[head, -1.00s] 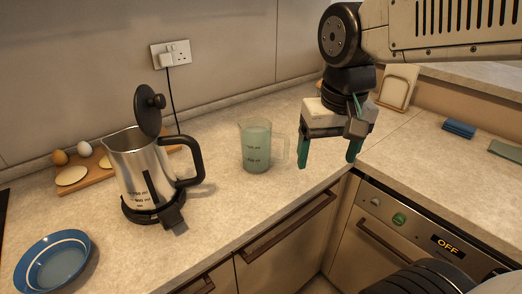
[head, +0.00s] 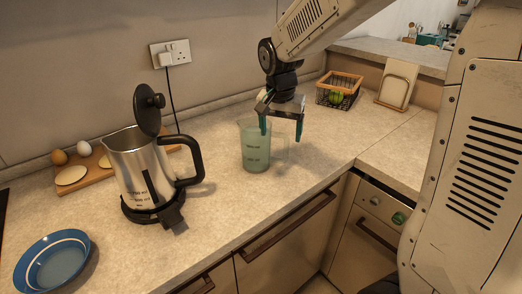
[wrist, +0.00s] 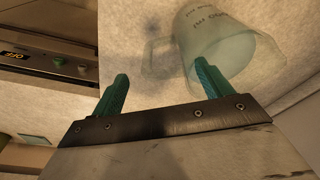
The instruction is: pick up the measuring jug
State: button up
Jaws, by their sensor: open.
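The measuring jug (head: 253,152) is a translucent pale green jug with dark markings, upright on the counter right of the kettle. Its handle points right in the head view. My gripper (head: 281,131) is open and empty above the jug's right side. In the wrist view, the jug (wrist: 232,38) is at the upper right, with its handle (wrist: 157,50) between the two green fingers of my gripper (wrist: 160,72) as seen from there. The right finger overlaps the jug's rim; I cannot tell whether it touches or reaches inside.
A steel kettle (head: 142,170) with its lid raised stands left of the jug. A blue bowl (head: 52,264) and a wooden board (head: 95,175) with eggs are farther left. A wire basket (head: 340,88) stands behind right. The counter right of the jug is clear.

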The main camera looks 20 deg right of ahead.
aim_at(264, 147)
jog(key=f, duration=0.4)
jog(key=shift+w+f, duration=0.15)
jog(key=shift+w, duration=0.05)
grip_shut()
jog(key=shift+r, duration=0.25)
